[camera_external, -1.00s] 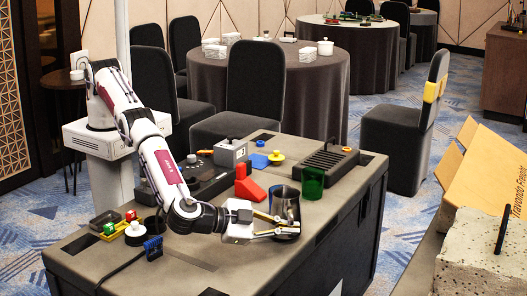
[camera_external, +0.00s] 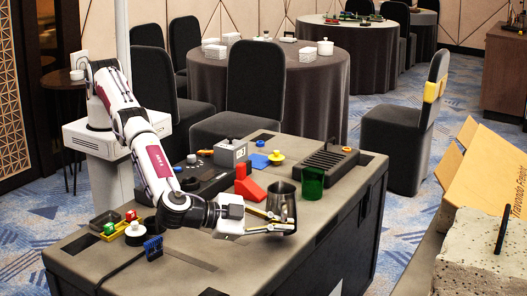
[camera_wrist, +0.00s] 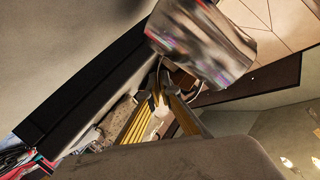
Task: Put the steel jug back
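The steel jug (camera_external: 281,200) is a shiny metal vessel near the right part of the case top, just left of a green cup. My gripper (camera_external: 276,222) reaches it from the left, with its yellow-lined fingers at the jug's near side. In the wrist view the jug (camera_wrist: 205,42) fills the upper middle, and its curved handle lies at the tips of my gripper (camera_wrist: 165,92). The fingers appear closed on the handle, though the exact contact is small and partly hidden. The jug looks slightly raised above the case top.
The green cup (camera_external: 312,184) stands close right of the jug. The case top's front middle is mostly clear.

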